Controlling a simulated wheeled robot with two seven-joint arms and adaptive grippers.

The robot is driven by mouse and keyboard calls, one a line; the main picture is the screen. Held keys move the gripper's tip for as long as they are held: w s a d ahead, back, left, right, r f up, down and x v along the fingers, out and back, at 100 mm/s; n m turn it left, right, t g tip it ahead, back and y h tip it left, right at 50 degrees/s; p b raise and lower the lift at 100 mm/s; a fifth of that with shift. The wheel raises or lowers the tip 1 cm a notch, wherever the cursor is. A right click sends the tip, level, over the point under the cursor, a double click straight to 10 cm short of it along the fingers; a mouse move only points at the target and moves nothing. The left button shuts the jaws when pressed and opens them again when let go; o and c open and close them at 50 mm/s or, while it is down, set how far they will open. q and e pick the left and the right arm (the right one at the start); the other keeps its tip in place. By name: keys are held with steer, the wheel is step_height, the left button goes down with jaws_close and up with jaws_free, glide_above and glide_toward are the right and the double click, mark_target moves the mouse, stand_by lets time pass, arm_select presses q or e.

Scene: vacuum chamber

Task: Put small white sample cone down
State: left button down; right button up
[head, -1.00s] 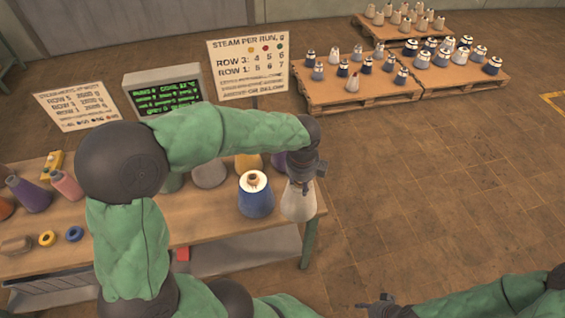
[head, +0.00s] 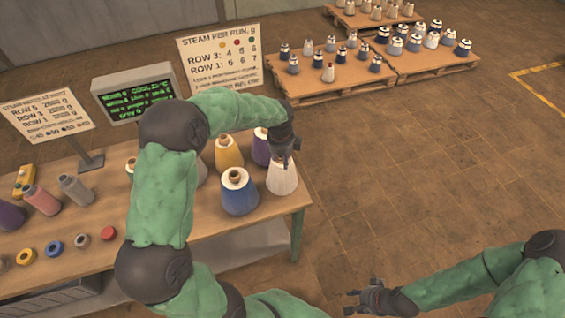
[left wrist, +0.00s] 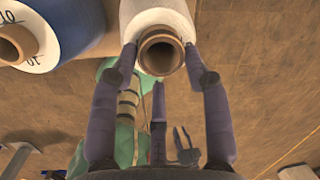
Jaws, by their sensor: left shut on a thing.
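The small white sample cone (head: 282,181) is at the right end of the wooden table (head: 262,220), right of a blue cone with a white top (head: 239,194). My left gripper (head: 285,153) is above it, shut on its top. In the left wrist view the gripper (left wrist: 164,75) has its fingers around the brown tube (left wrist: 160,52) at the cone's tip. The cone looks upright; I cannot tell whether its base touches the table. My right gripper (head: 358,301) is open and empty, in front of the table's right side.
A yellow cone (head: 229,152) and a purple cone (head: 262,148) stand behind. Bottles, rings and a red cap (head: 107,233) lie to the left. Signs and a green-lettered screen (head: 135,98) stand at the back. Pallets (head: 335,88) with several cones are beyond clear floor.

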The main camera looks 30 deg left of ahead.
mark_target(282, 170)
arm_select(q)
steer(key=shift+w+a+f, duration=0.1)
steer(key=shift+w+f, duration=0.1)
steer(key=shift+f, duration=0.75)
steer(key=shift+w+a+f, duration=0.1)
steer(key=shift+w+f, duration=0.05)
steer(key=shift+f, duration=0.75)
steer(key=shift+f+b, duration=0.1)
steer(key=shift+b, duration=0.2)
steer(key=c, duration=0.6)
jaws_free()
steer(key=shift+s+f, duration=0.1)
